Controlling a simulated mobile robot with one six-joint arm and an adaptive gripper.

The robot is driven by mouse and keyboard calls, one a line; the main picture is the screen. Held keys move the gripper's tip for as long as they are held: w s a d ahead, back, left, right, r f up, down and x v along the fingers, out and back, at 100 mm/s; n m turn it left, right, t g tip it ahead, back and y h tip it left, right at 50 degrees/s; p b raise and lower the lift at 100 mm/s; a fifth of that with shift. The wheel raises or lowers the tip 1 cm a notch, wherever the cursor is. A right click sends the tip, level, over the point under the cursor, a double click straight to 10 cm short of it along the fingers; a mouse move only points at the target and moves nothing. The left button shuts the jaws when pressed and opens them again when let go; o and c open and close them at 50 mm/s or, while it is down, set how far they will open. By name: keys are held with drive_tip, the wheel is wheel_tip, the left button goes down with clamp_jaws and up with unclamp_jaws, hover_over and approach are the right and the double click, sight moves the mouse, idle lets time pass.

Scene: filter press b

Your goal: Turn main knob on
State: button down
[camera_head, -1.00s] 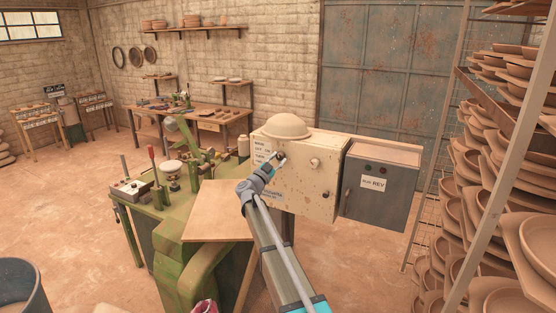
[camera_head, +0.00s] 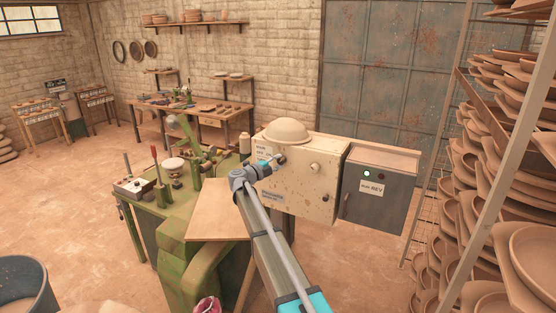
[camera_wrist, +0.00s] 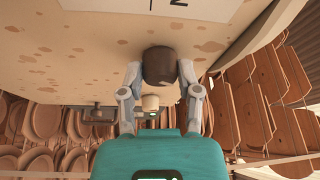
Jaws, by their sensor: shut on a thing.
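A cream control box (camera_head: 300,205) with a rusty, spotted face stands in the middle of the head view. My gripper (camera_head: 274,161) is at the upper left of its face. In the wrist view, my gripper (camera_wrist: 160,85) has its two fingers shut on a dark brown knob (camera_wrist: 159,64), one finger on each side. In the head view the fingers partly hide this knob. A lighter knob (camera_head: 315,168) sits to its right on the same face and is untouched. On the grey box (camera_head: 375,205) to the right, a green lamp (camera_head: 367,174) is lit.
A pale round bowl (camera_head: 288,131) rests upside down on top of the control box. A green machine table (camera_head: 150,205) with a wooden board (camera_head: 217,210) stands to the left. Racks of clay plates (camera_head: 500,160) fill the right side. Floor at left is mostly open.

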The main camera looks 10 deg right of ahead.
drive_tip(key=shift+r+m+y+p, duration=0.1)
drive_tip(key=shift+m+y+p, duration=0.35)
drive_tip(key=shift+m, duration=0.55)
drive_tip(key=shift+c, duration=1.5)
unclamp_jaws()
drive_tip(key=v, duration=1.2)
drive_tip(key=shift+w+g, duration=0.15)
drive_tip(key=shift+g, duration=0.25)
